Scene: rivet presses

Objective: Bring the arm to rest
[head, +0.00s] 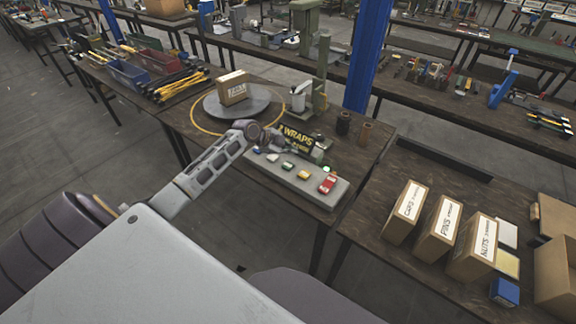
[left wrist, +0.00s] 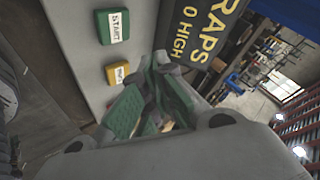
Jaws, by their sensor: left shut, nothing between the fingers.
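My left arm reaches from the lower left in the head view. Its left gripper (head: 284,146) is over the back edge of a grey control panel (head: 342,191), close to the black sign with yellow letters (head: 297,136). In the left wrist view the green-padded fingers (left wrist: 158,72) are together with nothing between them. My right gripper is in neither view.
A round turntable (head: 212,107) carries a cardboard box (head: 232,88) behind the arm. A grey-green press (head: 322,75) stands beside it. Labelled cartons (head: 437,231) stand on the right table. A blue post (head: 368,55) rises behind. Floor shows between the tables.

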